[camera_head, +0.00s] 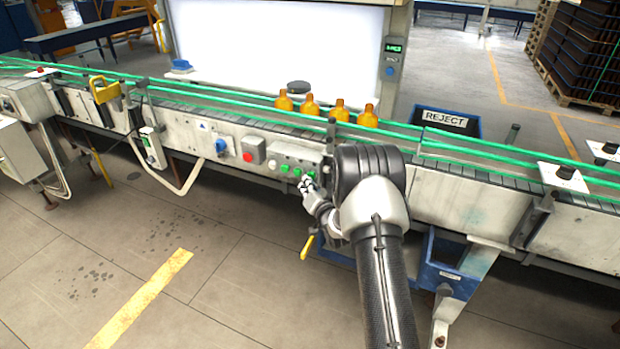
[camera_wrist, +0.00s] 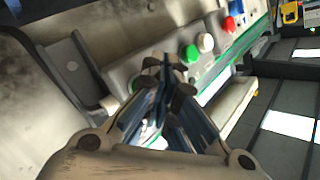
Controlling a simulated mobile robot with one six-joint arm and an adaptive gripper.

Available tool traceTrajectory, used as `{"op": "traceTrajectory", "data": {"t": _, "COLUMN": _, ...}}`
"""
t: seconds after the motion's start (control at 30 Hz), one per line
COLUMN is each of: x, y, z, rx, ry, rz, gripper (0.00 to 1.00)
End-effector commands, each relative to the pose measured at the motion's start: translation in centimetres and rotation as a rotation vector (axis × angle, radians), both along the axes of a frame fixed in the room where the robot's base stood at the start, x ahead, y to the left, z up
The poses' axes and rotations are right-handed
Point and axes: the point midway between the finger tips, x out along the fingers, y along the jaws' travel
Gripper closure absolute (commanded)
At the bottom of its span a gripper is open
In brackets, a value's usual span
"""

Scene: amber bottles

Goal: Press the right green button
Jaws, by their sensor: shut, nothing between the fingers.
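The control panel (camera_head: 296,154) is a pale box on the conveyor's front side with a row of small buttons. The right green button (camera_head: 311,175) is at its right end, just above my gripper (camera_head: 305,185). A left green button (camera_head: 284,168) sits further left in the row. In the wrist view, my gripper (camera_wrist: 165,62) is shut and empty, its tips over the panel. One green button (camera_wrist: 189,53) shows clear beside the tips. Another green patch (camera_wrist: 135,83) is partly hidden by a finger. I cannot tell whether the tips touch a button.
Left of the panel are a red button (camera_head: 248,156) and a blue knob (camera_head: 220,146). Several amber bottles (camera_head: 325,109) stand on the conveyor above, behind a green rail. A REJECT bin (camera_head: 446,120) is behind the belt. Floor in front is open.

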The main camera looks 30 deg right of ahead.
Motion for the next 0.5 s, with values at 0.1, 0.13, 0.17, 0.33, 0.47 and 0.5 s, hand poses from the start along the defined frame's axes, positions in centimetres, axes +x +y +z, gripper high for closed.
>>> {"op": "traceTrajectory", "data": {"t": 0.1, "x": 0.09, "y": -0.14, "z": -0.03, "rx": 0.0, "ry": 0.0, "rz": 0.0, "gripper": 1.0}}
{"op": "traceTrajectory", "data": {"t": 0.13, "x": 0.11, "y": -0.17, "z": -0.02, "rx": 0.0, "ry": 0.0, "rz": 0.0, "gripper": 1.0}}
{"op": "traceTrajectory", "data": {"t": 0.17, "x": 0.13, "y": -0.2, "z": -0.02, "rx": 0.0, "ry": -0.001, "rz": -0.001, "gripper": 1.0}}
{"op": "traceTrajectory", "data": {"t": 0.33, "x": 0.25, "y": -0.36, "z": -0.02, "rx": 0.0, "ry": -0.001, "rz": -0.001, "gripper": 1.0}}
{"op": "traceTrajectory", "data": {"t": 0.47, "x": 0.35, "y": -0.48, "z": -0.01, "rx": 0.0, "ry": -0.001, "rz": -0.001, "gripper": 1.0}}
{"op": "traceTrajectory", "data": {"t": 0.5, "x": 0.34, "y": -0.46, "z": 0.0, "rx": 0.0, "ry": 0.0, "rz": 0.0, "gripper": 1.0}}
